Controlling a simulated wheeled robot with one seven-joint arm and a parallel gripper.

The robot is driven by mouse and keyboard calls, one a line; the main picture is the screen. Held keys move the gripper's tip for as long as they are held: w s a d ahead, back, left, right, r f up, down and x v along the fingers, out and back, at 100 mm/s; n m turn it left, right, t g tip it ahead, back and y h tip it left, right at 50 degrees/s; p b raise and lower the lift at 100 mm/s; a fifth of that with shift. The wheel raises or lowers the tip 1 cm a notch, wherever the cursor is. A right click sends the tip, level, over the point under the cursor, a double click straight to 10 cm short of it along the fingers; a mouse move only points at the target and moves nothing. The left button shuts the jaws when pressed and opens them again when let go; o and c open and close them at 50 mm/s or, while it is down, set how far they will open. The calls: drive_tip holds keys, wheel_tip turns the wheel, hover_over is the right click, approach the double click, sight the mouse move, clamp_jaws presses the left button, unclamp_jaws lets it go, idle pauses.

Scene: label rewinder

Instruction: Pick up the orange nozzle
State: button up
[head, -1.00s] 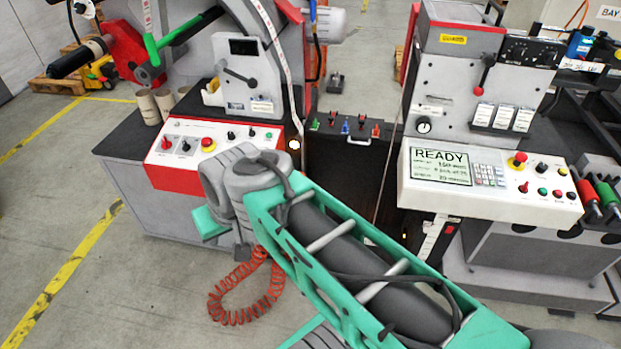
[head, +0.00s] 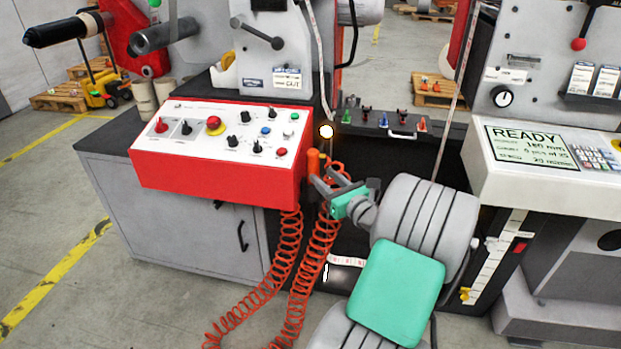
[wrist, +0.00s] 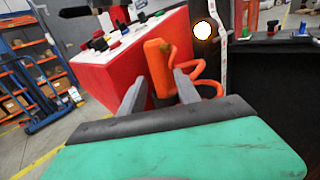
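The orange nozzle (head: 313,160) stands upright at the right end of the red control panel, with a coiled orange hose by it. My gripper (head: 328,180) is right at the nozzle in the head view. In the wrist view the nozzle (wrist: 158,62) shows between and just beyond my two grey fingers (wrist: 160,92), which are spread apart. The gripper is open. Its fingers partly cover the nozzle's lower end, and I cannot tell whether they touch it.
The red and white control panel (head: 220,140) is close left of my gripper. Coiled orange hoses (head: 318,265) hang below it. A black cabinet (head: 400,165) with small coloured fittings on top stands behind. The machine with the READY screen (head: 530,145) is at right.

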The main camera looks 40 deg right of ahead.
sight(317, 170)
drive_tip(key=w, duration=0.3)
drive_tip(key=w+b, duration=0.1)
drive_tip(key=shift+w+d, duration=0.35)
drive_tip(key=shift+w, duration=0.05)
drive_tip(key=shift+s, duration=0.1)
clamp_jaws()
drive_tip(key=shift+r, duration=0.1)
